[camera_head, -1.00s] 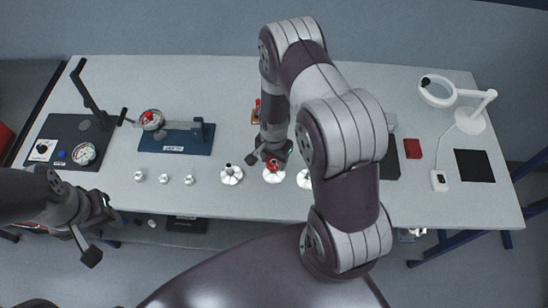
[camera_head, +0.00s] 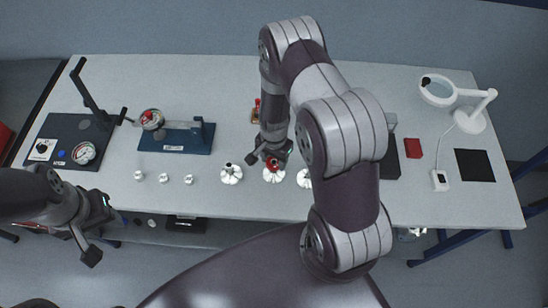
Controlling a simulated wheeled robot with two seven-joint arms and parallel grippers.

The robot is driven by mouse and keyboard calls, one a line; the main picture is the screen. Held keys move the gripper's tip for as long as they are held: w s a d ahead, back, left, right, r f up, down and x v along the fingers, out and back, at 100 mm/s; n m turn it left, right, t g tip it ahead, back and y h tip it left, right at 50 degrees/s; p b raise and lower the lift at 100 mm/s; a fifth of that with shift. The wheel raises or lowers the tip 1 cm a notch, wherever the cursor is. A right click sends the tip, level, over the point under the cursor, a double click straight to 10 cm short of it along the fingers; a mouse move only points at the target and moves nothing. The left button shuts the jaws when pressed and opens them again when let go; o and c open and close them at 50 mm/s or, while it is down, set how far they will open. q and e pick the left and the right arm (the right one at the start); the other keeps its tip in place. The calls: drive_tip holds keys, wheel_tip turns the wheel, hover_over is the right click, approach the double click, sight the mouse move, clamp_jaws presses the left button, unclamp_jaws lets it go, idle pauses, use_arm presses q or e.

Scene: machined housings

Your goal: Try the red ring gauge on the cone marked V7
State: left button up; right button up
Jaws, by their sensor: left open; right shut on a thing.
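The red ring gauge (camera_head: 273,163) is in my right gripper (camera_head: 272,160), which is shut on it. It sits at the top of the middle white cone (camera_head: 274,176); I cannot tell whether it rests on the cone or hovers just over it. A second white cone (camera_head: 231,174) stands to the left with its dark tip bare. The cone markings are too small to read. My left gripper (camera_head: 98,234) is open and empty in front of the table's left front edge.
Several small silver pieces (camera_head: 164,178) stand left of the cones. A blue fixture with a dial (camera_head: 175,138) and a dark gauge stand (camera_head: 62,140) are at the left. A magnifier lamp (camera_head: 470,118), a red block (camera_head: 413,148) and a black mat (camera_head: 474,165) are at the right.

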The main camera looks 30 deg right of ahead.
drive_tip(key=shift+r, duration=0.1)
drive_tip(key=shift+r+p, duration=1.65)
drive_tip(key=shift+r, duration=0.25)
wheel_tip(320, 180, up, 5)
drive_tip(key=p, duration=0.4)
